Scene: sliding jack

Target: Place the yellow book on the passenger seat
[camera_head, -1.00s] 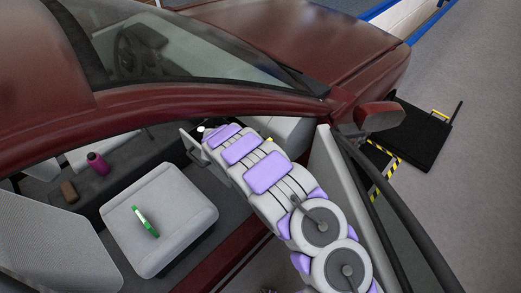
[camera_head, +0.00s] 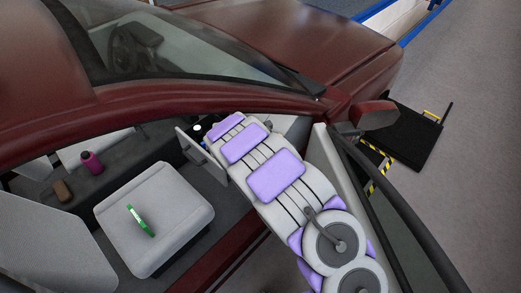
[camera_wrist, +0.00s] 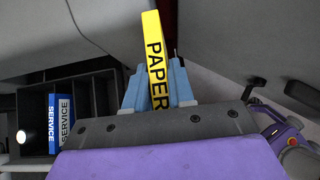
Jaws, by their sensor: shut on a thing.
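A yellow book (camera_wrist: 153,30) marked "PAPER" stands upright in the wrist view. My gripper (camera_wrist: 157,82) is shut on it, with one blue finger on each side, and the book's top extends beyond the fingers. In the head view my arm hides the book and the fingers, inside the car near the dashboard. The passenger seat (camera_head: 178,202) is light grey, to the left of my arm. A green object (camera_head: 140,220) lies on its cushion.
An open glovebox (camera_head: 200,155) is beside my arm; in the wrist view, blue-and-white "SERVICE" books (camera_wrist: 60,120) stand in a dark compartment (camera_wrist: 95,95). A pink bottle (camera_head: 91,162) and brown item (camera_head: 63,190) lie beyond the seat. The door frame (camera_head: 330,165) is close to my arm.

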